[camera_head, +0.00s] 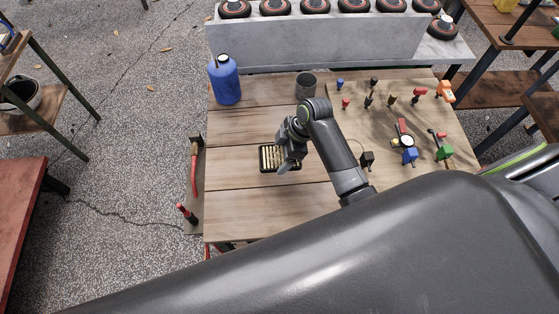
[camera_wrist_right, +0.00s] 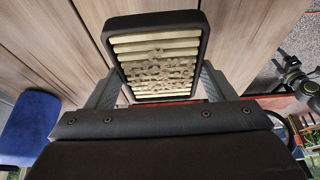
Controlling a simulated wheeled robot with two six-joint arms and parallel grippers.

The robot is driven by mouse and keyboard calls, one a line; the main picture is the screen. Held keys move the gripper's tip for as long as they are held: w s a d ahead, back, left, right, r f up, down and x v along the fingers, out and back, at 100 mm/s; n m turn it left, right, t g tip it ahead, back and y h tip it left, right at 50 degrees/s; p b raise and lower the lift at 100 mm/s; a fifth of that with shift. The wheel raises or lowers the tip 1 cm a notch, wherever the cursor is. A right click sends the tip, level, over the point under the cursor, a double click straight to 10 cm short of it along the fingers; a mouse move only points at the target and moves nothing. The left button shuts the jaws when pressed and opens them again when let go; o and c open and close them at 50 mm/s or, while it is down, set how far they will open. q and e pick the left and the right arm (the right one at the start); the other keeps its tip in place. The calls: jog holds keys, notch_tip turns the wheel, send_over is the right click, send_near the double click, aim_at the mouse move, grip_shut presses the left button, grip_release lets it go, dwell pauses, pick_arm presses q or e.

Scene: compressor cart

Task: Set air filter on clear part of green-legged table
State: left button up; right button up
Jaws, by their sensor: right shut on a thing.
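The air filter (camera_head: 266,158), a black frame with cream pleats, is in my right gripper (camera_head: 284,160) over the left part of the wooden table (camera_head: 240,190) in the head view. In the right wrist view the filter (camera_wrist_right: 160,60) sits between the two fingers, which are shut on it. Whether it touches the boards below cannot be told. A small table (camera_head: 60,92) with dark greenish legs stands at the far left, partly cut off by the frame. My left gripper is not in view.
A blue tank (camera_head: 224,80) and a grey cup (camera_head: 305,85) stand at the wooden table's back. Several small coloured fittings and a gauge (camera_head: 407,141) fill its right part. A red bench (camera_head: 18,210) stands lower left.

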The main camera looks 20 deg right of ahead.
aim_at(282, 163)
jog(key=shift+f, duration=3.1)
jog(key=shift+f, duration=0.1)
jog(key=o, duration=1.1)
jog(key=shift+p, duration=0.3)
jog(key=b+v, duration=0.1)
jog(key=v, duration=1.1)
jog(key=shift+d, duration=0.1)
